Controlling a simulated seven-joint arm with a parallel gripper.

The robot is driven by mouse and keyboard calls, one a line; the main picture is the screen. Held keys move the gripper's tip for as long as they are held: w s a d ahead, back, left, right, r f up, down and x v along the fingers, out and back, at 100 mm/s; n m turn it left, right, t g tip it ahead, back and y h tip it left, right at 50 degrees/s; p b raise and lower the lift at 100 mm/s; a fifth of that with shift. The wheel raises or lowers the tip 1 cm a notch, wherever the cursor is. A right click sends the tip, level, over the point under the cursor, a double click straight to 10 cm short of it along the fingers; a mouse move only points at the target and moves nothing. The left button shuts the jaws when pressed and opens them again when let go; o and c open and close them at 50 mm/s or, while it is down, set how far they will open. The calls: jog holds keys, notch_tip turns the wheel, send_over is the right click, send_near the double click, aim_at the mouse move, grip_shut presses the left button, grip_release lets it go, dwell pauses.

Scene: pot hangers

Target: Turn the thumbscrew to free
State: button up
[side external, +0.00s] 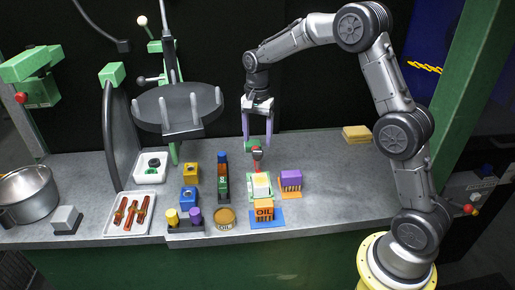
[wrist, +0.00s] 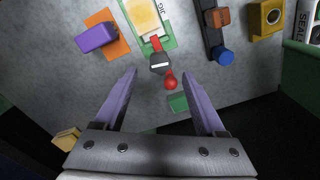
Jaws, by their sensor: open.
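My gripper (side external: 257,143) is open, with its two purple fingers pointing down and apart. It hangs above the back end of a green and white fixture (side external: 251,192) that holds a pale yellow block (side external: 261,181). A small red and grey clamp part (side external: 257,154) stands at that end, just below the fingertips. In the wrist view my gripper (wrist: 160,74) has the clamp's grey piece (wrist: 159,65) and red ball end (wrist: 171,85) between its fingers in the picture. I see no contact. I cannot tell for sure which part is the thumbscrew.
A purple block (side external: 290,178) on an orange base stands right of the fixture. A dark rail with a blue-topped part (side external: 222,158) stands left. An orange oil block (side external: 263,212) is in front. A dark round plate with pegs (side external: 177,107) rises behind left. The table's right side is mostly clear.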

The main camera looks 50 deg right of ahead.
aim_at(258, 152)
jog(key=shift+f, duration=2.4)
grip_shut()
